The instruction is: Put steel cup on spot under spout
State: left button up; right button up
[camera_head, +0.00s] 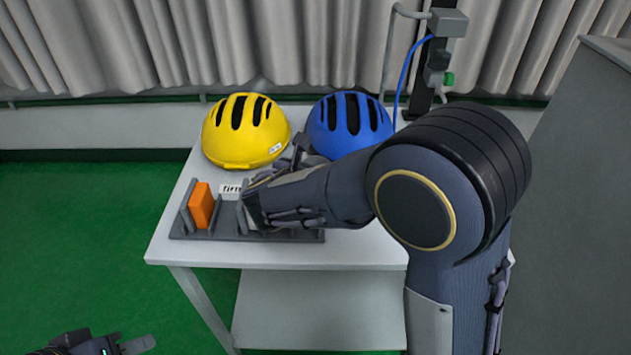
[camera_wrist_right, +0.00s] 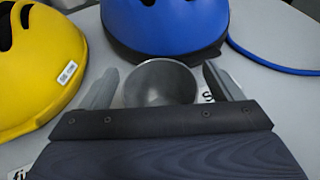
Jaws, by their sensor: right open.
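The steel cup (camera_wrist_right: 160,84) is a round grey vessel in the right wrist view, seen between the two fingers of my right gripper (camera_wrist_right: 162,88). That gripper is open, with one finger at each side of the cup. In the head view my right gripper (camera_head: 290,160) is over the table in front of the helmets, and the cup cannot be made out there. My left gripper (camera_head: 125,342) is low at the bottom left, away from the table; its jaw opening is unclear. No spout or marked spot can be clearly identified; my right arm covers the table's right part.
A yellow helmet (camera_head: 245,132) and blue helmet (camera_head: 348,125) stand at the table's back. A dark rack (camera_head: 190,230) holds an orange block (camera_head: 201,205) at the front left, near a "firm" label (camera_head: 231,190). A dark tower (camera_head: 432,75) with a blue hose (camera_head: 405,72) stands behind right.

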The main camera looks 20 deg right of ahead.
jog(key=shift+w+d+f, duration=0.2)
jog(key=shift+w+d, duration=0.05)
jog(key=shift+w, duration=0.1)
jog(key=shift+c, duration=0.2)
jog(key=c, duration=1.1)
jog(key=shift+c, duration=0.2)
jog(key=shift+r, duration=0.2)
